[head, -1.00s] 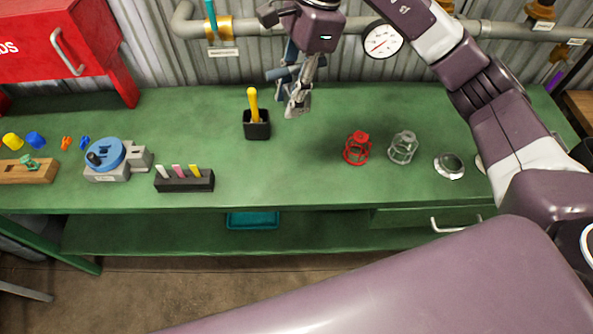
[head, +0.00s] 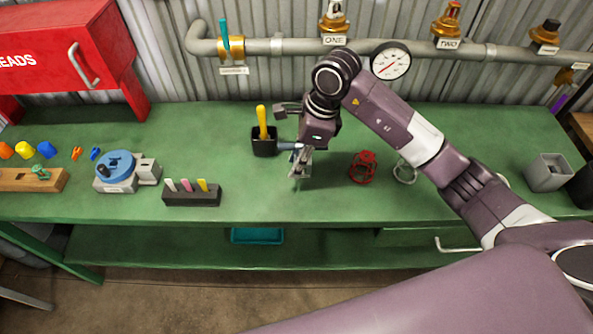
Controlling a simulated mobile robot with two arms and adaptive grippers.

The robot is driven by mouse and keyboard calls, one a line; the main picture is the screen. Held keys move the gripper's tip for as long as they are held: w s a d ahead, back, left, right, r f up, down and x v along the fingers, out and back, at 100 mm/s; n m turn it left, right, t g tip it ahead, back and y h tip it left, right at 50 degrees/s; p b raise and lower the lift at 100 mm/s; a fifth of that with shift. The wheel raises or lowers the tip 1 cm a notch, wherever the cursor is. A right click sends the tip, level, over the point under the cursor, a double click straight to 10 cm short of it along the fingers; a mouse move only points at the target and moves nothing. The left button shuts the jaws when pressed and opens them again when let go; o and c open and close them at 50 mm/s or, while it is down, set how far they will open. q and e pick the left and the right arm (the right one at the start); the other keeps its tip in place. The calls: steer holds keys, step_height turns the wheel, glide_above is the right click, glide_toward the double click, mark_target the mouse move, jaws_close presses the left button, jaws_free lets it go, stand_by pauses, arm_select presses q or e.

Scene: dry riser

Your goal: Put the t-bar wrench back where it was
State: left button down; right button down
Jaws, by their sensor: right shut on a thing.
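My right gripper (head: 300,169) is low over the green bench (head: 250,199), right of the black holder. My left gripper is not in view.
A red cage (head: 362,167) and a clear cage (head: 404,172) stand to the right, close to my arm. A marker block (head: 191,194) and a blue-topped device (head: 117,166) are to the left. Pipes with a gauge (head: 390,60) run behind. The bench front near the middle is clear.

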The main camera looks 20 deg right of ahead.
mark_target(292, 183)
steer(key=shift+f, duration=0.55)
step_height(292, 183, down, 4)
steer(key=shift+r+p, duration=0.25)
steer(key=shift+p, duration=0.1)
steer(key=shift+f, duration=0.25)
steer(key=shift+f+b, duration=0.2)
steer(key=shift+b, duration=0.1)
steer(key=c, duration=1.5)
jaws_free()
steer(key=shift+r, duration=0.1)
steer(key=shift+c, duration=0.2)
